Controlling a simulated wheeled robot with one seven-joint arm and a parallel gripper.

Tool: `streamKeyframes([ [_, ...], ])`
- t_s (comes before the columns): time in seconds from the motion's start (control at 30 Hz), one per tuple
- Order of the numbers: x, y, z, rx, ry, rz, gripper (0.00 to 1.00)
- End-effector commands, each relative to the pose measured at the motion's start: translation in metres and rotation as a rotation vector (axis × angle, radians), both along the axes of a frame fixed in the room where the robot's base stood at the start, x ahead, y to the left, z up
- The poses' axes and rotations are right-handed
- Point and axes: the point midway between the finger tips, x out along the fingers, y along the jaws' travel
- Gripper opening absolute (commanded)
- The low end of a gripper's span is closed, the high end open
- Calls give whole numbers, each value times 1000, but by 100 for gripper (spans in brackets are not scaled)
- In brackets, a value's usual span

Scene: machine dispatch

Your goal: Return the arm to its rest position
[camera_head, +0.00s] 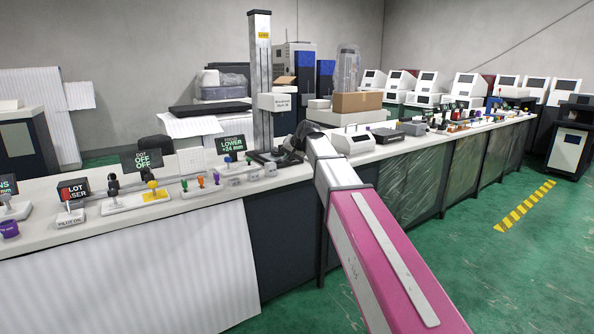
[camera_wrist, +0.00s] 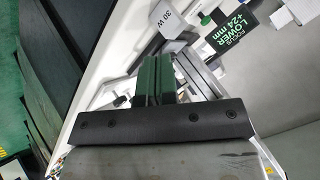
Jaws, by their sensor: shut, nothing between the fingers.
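My arm, with its pink and white links, reaches from the bottom right of the head view over the bench (camera_head: 330,172). My gripper (camera_head: 280,155) is at its far end, dark and small, low beside the foot of the tall grey column (camera_head: 263,80). In the wrist view my gripper (camera_wrist: 155,75) shows its fingers together, with nothing between them. They point toward the "30 W" block (camera_wrist: 170,22) and a grey metal part. The exact gap between fingertips and bench is hidden.
The "LOWER +24 mm" sign (camera_head: 234,145) stands just left of my gripper; it also shows in the wrist view (camera_wrist: 232,42). A white box device (camera_head: 353,141) and a cardboard box (camera_head: 357,102) are to the right.

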Motion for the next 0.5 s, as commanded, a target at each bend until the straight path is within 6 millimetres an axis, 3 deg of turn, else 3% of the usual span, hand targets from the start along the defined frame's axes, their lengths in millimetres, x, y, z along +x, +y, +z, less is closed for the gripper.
streamKeyframes([
  [0.27, -15, -18, -38, -43, 34, -3, 0],
  [0.5, -38, -42, -86, -100, 83, -5, 0],
])
